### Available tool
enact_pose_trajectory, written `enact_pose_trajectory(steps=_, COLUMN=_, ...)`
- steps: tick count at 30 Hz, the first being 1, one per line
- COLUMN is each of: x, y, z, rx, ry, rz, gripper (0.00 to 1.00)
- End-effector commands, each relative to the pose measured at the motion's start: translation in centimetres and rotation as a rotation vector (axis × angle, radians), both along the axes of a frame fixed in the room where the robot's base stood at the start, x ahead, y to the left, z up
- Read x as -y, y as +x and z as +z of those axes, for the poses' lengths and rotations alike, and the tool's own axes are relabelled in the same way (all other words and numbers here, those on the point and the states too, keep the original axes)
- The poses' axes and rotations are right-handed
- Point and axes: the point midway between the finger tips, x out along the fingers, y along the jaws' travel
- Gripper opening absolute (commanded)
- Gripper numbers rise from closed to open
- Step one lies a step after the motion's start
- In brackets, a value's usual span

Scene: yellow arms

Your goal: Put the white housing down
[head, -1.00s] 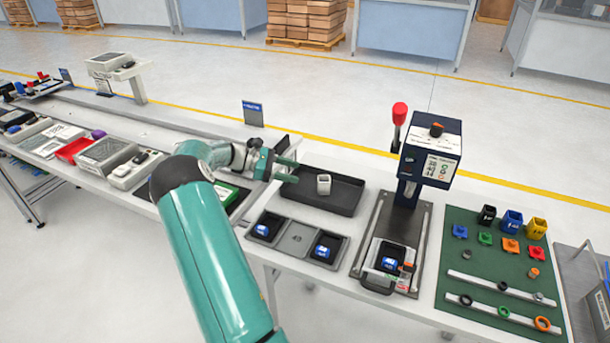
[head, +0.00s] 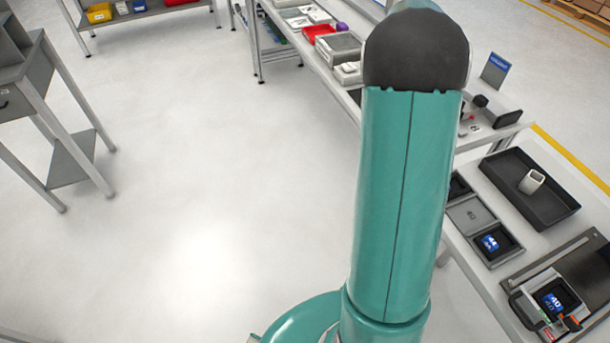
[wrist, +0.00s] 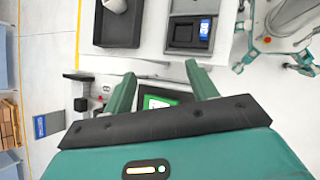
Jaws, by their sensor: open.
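The white housing (head: 532,181) sits in the black tray (head: 562,215) on the bench, right of my arm in the head view. The housing (wrist: 115,5) also shows at the top edge of the wrist view, partly cut off, in the tray (wrist: 117,36). My gripper (wrist: 162,82) is open, with its two teal fingers apart and nothing between them. It is clear of the housing. A dark box with a green panel (wrist: 158,101) shows beyond the fingers. In the head view my gripper is hidden behind my arm.
Beside the tray is a grey fixture (head: 467,215) with a dark pocket holding a blue-labelled part (head: 491,243). A grey workstand (head: 50,100) is at far left. The floor between is clear.

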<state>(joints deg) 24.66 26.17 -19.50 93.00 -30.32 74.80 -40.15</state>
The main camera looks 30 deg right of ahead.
Motion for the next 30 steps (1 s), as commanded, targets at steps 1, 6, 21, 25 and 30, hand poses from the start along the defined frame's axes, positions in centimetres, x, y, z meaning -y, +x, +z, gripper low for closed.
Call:
enact_pose_trajectory(steps=1, x=-2.4, y=0.7, z=1.1, rx=0.070, ry=0.002, rz=0.007, gripper=0.58)
enact_pose_trajectory(steps=6, x=-10.1, y=2.4, z=3.6, rx=0.292, ry=0.025, rz=0.013, gripper=0.58)
enact_pose_trajectory(steps=21, x=-32.9, y=-0.3, z=8.4, rx=0.835, ry=0.205, rz=-0.003, gripper=0.58)
enact_pose_trajectory(steps=25, x=-37.8, y=-2.6, z=8.5, rx=0.947, ry=0.270, rz=-0.018, gripper=0.58)
enact_pose_trajectory(steps=30, x=-42.0, y=-5.3, z=8.0, rx=1.048, ry=0.340, rz=-0.045, gripper=0.58)
